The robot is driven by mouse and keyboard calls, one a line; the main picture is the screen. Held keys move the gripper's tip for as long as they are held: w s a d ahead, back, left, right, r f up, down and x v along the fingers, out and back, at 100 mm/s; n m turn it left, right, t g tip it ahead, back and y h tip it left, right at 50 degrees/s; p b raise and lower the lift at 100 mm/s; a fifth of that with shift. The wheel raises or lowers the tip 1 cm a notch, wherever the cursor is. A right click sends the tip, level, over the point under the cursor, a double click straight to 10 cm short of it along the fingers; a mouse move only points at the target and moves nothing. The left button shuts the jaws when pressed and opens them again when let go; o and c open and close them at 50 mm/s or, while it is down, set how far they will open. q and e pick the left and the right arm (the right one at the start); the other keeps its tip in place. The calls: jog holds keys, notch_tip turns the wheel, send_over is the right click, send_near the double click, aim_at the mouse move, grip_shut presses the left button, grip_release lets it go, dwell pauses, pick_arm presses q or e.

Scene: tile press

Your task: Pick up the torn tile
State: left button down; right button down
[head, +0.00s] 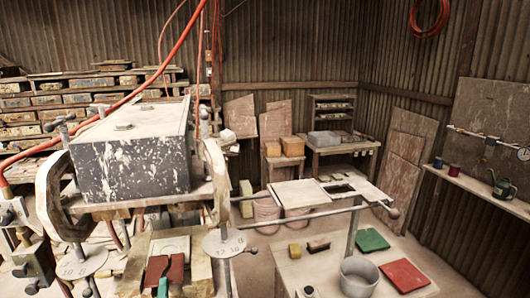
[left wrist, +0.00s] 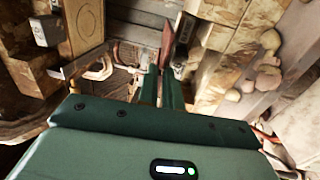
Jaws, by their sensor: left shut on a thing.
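A dark red tile (head: 170,268) shows under the press, on its wooden bed in the head view. I take it to be the torn tile, though its torn edge is not clear. My left gripper (head: 163,284) shows as a small green shape at the tile's near edge. In the left wrist view its green fingers (left wrist: 168,72) are closed on the reddish-brown tile (left wrist: 167,42), seen nearly edge-on and tilted. My right gripper is not in view.
The press's speckled dark block (head: 130,168) hangs over the bed, with curved clamp arms around it. On the right table are a green square (head: 372,240), a red square (head: 403,275), a grey bucket (head: 358,277), a yellow sponge (head: 295,250) and a brush (head: 318,246).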

pick_arm(q)
jog(key=r+p+v, duration=0.1)
jog(key=p+v, duration=0.3)
jog(key=v, duration=0.9)
jog(key=shift+r, duration=0.35)
